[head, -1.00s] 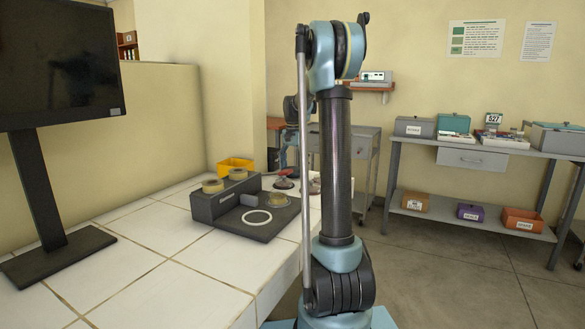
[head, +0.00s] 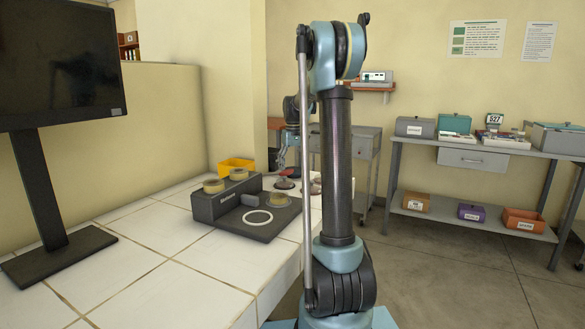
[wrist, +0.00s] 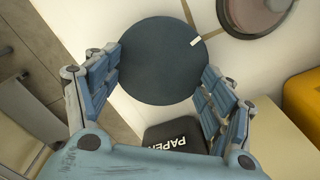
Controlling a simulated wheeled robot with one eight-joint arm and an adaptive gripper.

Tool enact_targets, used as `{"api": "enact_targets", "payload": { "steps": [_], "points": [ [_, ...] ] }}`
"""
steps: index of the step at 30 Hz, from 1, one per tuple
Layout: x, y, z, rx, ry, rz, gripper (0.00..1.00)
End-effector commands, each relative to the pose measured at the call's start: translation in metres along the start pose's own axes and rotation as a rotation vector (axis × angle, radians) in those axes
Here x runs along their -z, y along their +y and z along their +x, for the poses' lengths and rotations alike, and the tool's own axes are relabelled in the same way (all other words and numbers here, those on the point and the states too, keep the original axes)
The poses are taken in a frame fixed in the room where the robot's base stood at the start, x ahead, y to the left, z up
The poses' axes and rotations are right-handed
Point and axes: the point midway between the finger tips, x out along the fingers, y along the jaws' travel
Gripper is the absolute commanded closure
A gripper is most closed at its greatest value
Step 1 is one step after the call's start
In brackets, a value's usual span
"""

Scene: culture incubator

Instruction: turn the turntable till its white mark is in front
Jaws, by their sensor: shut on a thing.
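The turntable (wrist: 148,50) is a dark round disc in the wrist view. Its white mark (wrist: 196,41) is a short stripe near the disc's upper right rim. My gripper (wrist: 162,82) has one finger pad at the disc's left edge and the other at its lower right edge, shut on it. In the head view my gripper (head: 284,158) is low over the far end of the white table, partly behind my arm. I cannot make out the turntable there.
A black box marked PAPER (wrist: 175,137) and a yellow bin (wrist: 304,105) stand close by. A reddish round thing (wrist: 256,14) lies beyond the disc. A dark fixture (head: 215,203) with a white ring (head: 257,217) stands nearer on the table (head: 150,232).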

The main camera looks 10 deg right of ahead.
Motion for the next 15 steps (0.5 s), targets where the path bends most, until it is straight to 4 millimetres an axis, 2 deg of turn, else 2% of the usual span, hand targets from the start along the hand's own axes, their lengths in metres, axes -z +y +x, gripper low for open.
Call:
{"api": "enact_targets", "payload": {
  "steps": [15],
  "points": [
    [0.0011,-0.0010,0.0015,-0.005,0.004,-0.488,0.48]
  ]
}}
